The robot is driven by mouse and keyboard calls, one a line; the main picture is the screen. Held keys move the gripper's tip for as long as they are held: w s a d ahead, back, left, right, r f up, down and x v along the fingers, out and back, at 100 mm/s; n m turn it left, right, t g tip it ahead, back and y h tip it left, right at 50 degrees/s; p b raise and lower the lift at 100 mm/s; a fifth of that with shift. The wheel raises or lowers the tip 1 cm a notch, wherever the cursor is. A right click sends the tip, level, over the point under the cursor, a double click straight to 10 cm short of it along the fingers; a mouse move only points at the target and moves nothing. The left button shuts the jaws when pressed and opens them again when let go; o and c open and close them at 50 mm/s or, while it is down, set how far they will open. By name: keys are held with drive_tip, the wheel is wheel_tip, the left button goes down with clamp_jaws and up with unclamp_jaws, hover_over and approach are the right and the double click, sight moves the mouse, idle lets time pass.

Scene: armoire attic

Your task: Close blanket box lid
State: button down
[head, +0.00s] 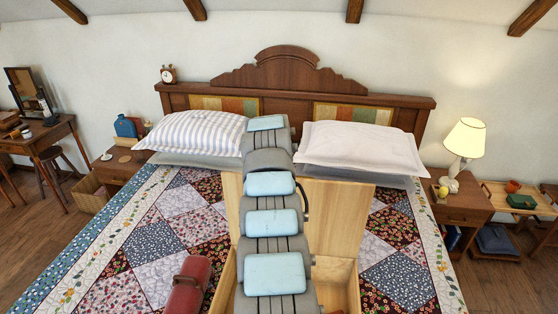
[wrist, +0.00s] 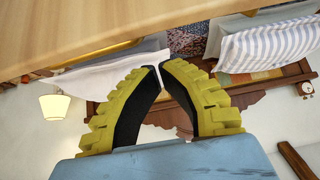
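The blanket box (head: 353,285) is light wood and stands open at the foot of the bed, its lid (head: 340,215) raised upright at the back. My arm crosses in front of the middle of the box and lid and hides part of both. My gripper is hidden in the head view. In the wrist view my gripper (wrist: 160,65) has yellow ribbed fingers with black pads, and the tips meet with nothing between them. A pale wooden panel (wrist: 100,35), apparently the lid, fills the top of that tilted view, beside the fingertips. I cannot tell whether they touch it.
The bed has a patchwork quilt (head: 110,290), a striped pillow (head: 205,131), a white pillow (head: 360,146) and a carved headboard (head: 290,75). A red rolled item (head: 188,285) lies left of the box. A lit lamp (head: 465,140) stands on the right nightstand (head: 462,200).

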drive_tip(key=shift+s+r, duration=0.15)
drive_tip(key=shift+s, duration=0.15)
drive_tip(key=shift+s+a+p, duration=0.15)
drive_tip(key=shift+s+p, duration=0.4)
drive_tip(key=shift+s, duration=0.3)
drive_tip(key=shift+s+a+p, duration=0.1)
drive_tip(key=shift+s+p, duration=0.4)
drive_tip(key=shift+s, duration=0.3)
drive_tip(key=shift+s+b, duration=0.2)
drive_tip(key=shift+b, duration=0.15)
